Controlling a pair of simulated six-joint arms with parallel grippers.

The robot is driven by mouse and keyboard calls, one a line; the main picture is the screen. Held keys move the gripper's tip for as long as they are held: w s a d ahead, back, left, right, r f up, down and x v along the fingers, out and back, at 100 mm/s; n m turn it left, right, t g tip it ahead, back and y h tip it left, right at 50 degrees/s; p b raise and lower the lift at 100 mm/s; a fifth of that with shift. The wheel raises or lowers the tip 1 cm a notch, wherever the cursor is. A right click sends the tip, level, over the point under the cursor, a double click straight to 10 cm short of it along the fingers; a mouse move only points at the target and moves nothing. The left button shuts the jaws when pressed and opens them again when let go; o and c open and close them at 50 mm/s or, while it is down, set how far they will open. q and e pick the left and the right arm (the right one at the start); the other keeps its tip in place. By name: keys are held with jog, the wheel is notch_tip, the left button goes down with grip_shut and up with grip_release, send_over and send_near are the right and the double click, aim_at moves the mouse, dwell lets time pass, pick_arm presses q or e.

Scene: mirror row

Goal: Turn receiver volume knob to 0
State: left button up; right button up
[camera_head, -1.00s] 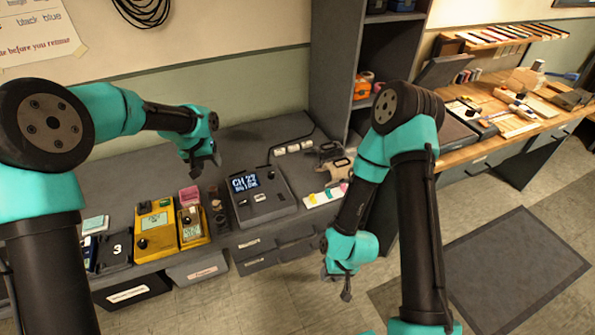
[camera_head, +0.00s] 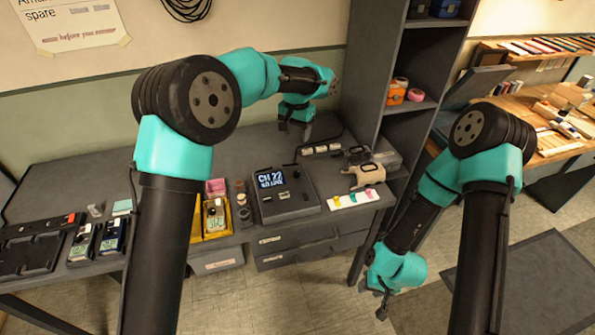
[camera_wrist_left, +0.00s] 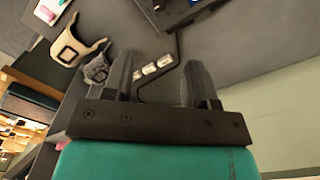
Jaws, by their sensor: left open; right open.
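The receiver is a dark grey box (camera_head: 291,208) on the grey bench, with a lit screen (camera_head: 270,178) reading "CH 22" above a smaller, unclear line. A small dark knob (camera_head: 297,173) shows right of the screen; its setting is too small to read. My left gripper (camera_head: 294,128) is open and empty above the bench, behind the receiver. My right gripper (camera_head: 382,302) is open and low, in front of the bench.
White blocks (camera_head: 321,149), a beige clamp-like item (camera_head: 368,175) and a white card with coloured tabs (camera_head: 355,197) lie right of the receiver. Small jars (camera_head: 242,200) and a yellow device (camera_head: 216,217) stand left. A tall grey shelf (camera_head: 375,90) rises at the bench's right end.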

aim_at(297, 172)
pick_arm(q)
notch_tip(297, 172, down, 17)
jog(key=shift+r, duration=0.2)
dwell(0.4)
jog(key=c, duration=0.9)
